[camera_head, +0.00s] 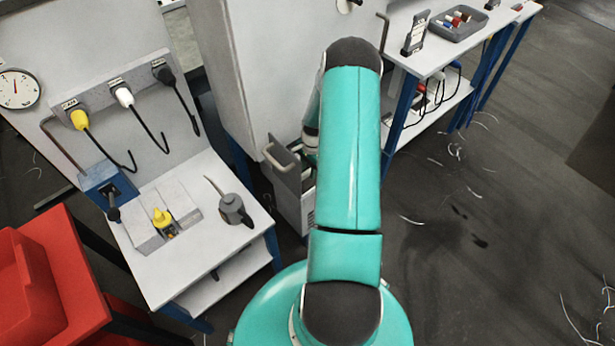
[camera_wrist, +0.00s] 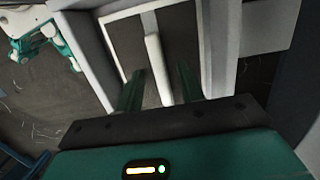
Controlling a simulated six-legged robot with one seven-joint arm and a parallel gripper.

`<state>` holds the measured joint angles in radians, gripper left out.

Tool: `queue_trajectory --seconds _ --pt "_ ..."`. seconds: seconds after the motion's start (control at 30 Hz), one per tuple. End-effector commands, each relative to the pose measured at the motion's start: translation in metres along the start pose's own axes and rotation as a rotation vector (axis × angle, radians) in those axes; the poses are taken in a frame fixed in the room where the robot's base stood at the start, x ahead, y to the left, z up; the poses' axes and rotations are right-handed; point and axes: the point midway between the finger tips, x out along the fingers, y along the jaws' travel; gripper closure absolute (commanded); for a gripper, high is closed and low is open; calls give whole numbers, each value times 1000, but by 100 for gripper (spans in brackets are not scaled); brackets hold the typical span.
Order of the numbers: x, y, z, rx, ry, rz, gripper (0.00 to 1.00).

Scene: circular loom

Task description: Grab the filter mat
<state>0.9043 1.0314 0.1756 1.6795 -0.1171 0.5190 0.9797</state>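In the wrist view a narrow pale slab (camera_wrist: 154,68), which looks like the filter mat seen edge-on, stands in a white-framed, dark-bottomed drawer (camera_wrist: 110,52). My gripper (camera_wrist: 160,78) is open, with one dark green finger on each side of the slab. Gaps show between the slab and both fingers; I cannot tell how deep the fingers reach. In the head view the open drawer (camera_head: 294,193) with its grey handle (camera_head: 279,157) juts from the pale cabinet. My arm hides the gripper and the mat there.
The drawer walls stand close around the fingers. Left of the drawer is a white table (camera_head: 190,262) with a grey oil can (camera_head: 234,210) and a yellow-topped part (camera_head: 162,218). A red bin (camera_head: 28,290) is further left. A shelf bench (camera_head: 430,58) stands behind right. The right floor is mostly clear.

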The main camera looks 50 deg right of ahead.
Motion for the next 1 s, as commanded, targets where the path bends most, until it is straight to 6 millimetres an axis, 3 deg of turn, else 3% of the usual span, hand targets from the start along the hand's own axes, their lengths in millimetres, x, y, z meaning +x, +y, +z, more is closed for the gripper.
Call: queue_trajectory --seconds 0.3,0.5,1.0 --pt "9 -1 0 -2 1 -1 62" --pt "9 -1 0 -2 1 -1 99" --pt "2 3 1 -1 1 0 100"
